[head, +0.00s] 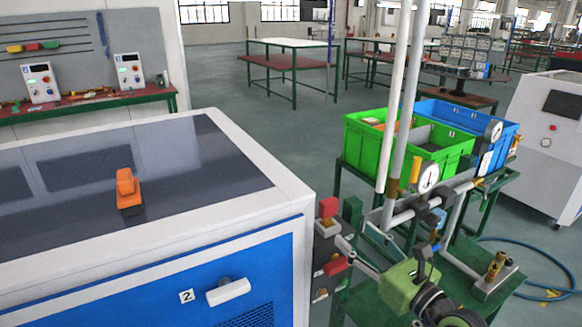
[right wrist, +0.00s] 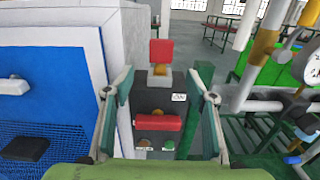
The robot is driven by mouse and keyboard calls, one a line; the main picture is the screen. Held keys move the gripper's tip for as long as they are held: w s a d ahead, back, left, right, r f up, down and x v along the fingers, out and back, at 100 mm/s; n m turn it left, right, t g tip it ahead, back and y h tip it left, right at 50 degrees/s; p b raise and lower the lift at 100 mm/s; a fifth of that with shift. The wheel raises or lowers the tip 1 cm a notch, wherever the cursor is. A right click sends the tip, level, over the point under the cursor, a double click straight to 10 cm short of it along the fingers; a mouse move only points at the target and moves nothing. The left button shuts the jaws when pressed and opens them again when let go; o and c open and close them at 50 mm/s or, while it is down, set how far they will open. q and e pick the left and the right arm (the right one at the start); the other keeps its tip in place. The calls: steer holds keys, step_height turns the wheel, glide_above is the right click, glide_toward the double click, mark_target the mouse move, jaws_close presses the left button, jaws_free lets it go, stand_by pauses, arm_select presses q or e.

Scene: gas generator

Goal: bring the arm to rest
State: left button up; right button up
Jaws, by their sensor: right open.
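My right gripper (head: 359,244) reaches from the lower right in the head view toward a grey control panel beside the white and blue cabinet. In the right wrist view its two fingers (right wrist: 160,84) stand wide apart with nothing between the tips. Beyond them is the panel (right wrist: 148,95), with a raised red switch (right wrist: 160,51) at the top. A red handle (right wrist: 158,122) lies across lower down, above an orange and a green button. I cannot tell the exact gap between the fingers and the panel. My left gripper is in neither view.
The white and blue cabinet (head: 255,210) fills the left, with an orange piece (head: 127,190) on its dark top. Green (head: 430,165) and blue crates sit behind. Open floor (head: 270,125) lies beyond.

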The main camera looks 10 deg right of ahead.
steer(key=s+r+m+t+h, duration=0.1)
steer(key=s+r+m+t, duration=0.25)
steer(key=r+m, duration=0.4)
steer(key=s+d+m+t+h, duration=0.2)
steer(key=d+m+h, duration=0.5)
steer(key=m, duration=0.5)
steer(key=s+d+f+m+g+h, duration=0.3)
steer(key=d+f+m+g+h, duration=0.25)
steer(key=f+m, duration=0.4)
steer(key=s+a+f+m+g+y, duration=0.25)
steer(key=s+f+m+g, duration=0.2)
steer(key=f, duration=0.45)
steer(key=s+a+f+m+g+y, duration=0.1)
steer(key=s+a+f+m+g, duration=0.35)
steer(key=f, duration=0.45)
steer(key=s+a+f+g+y, duration=0.4)
steer(key=s+a+f, duration=0.2)
steer(key=s+a, duration=0.45)
steer(key=s+d+f+g, duration=0.1)
steer(key=s+f, duration=0.1)
steer(key=f, duration=1.1)
steer(key=s+d+f+g, duration=0.1)
steer(key=f, duration=1.2)
steer(key=s+d+f+g, duration=0.1)
steer(key=s+d+f, duration=0.1)
steer(key=s+f, duration=1.4)
steer(key=shift+s+d+f+n, duration=0.25)
steer(key=shift+s+d+n, duration=0.1)
steer(key=shift+s, duration=0.55)
